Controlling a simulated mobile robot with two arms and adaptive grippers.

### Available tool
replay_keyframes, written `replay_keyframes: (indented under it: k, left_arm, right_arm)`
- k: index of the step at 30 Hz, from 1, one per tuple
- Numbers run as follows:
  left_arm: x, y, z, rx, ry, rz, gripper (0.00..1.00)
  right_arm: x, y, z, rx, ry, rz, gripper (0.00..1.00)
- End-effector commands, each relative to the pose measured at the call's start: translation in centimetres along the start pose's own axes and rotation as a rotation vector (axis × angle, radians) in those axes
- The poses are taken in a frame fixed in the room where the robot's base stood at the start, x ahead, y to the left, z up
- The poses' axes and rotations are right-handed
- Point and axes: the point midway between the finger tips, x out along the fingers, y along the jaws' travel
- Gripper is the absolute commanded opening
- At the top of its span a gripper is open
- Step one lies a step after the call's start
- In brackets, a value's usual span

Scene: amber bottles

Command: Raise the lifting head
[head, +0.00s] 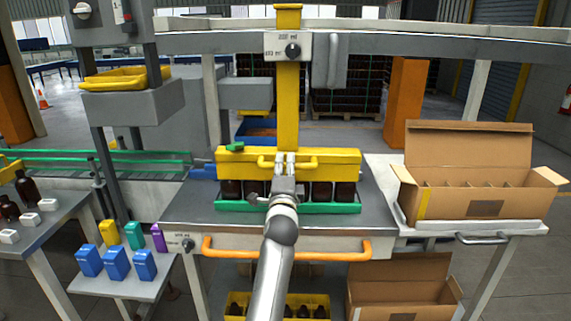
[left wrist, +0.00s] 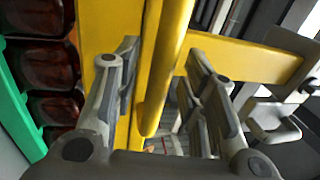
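The lifting head is a wide yellow block (head: 336,168) on a yellow vertical post (head: 288,105), in the middle of the head view. It sits low, right over a row of amber bottles (head: 345,192) in a green tray (head: 240,206). A yellow bar handle (head: 308,161) is on its front. My left gripper (head: 286,158) is at the handle's middle. In the left wrist view, the gripper's fingers (left wrist: 162,66) stand on either side of the handle bar (left wrist: 166,50), with gaps showing; they look open. My right gripper is out of view.
An open cardboard box (head: 485,205) with dividers stands on a side table at right. An orange rail (head: 335,254) runs along the bench front. A crossbeam (head: 420,42) passes behind above. Small coloured boxes (head: 115,262) stand on a low shelf at left.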

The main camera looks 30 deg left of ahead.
Motion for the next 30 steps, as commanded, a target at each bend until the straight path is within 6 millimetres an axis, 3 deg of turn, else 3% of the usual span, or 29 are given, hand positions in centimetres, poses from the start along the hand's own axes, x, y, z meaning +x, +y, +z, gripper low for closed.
replay_keyframes:
  k: [13, 22, 30]
  left_arm:
    - [0.85, 0.02, -0.02, -0.001, 0.001, 0.0, 0.39]
    - [0.83, 0.03, -0.02, -0.001, 0.001, 0.001, 0.0]
    - [0.84, 0.05, -0.04, -0.001, 0.001, 0.001, 0.0]
  right_arm:
    - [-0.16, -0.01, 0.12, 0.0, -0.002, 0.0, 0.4]
    - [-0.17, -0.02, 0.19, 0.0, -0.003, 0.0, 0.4]
    - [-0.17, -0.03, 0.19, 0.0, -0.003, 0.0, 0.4]
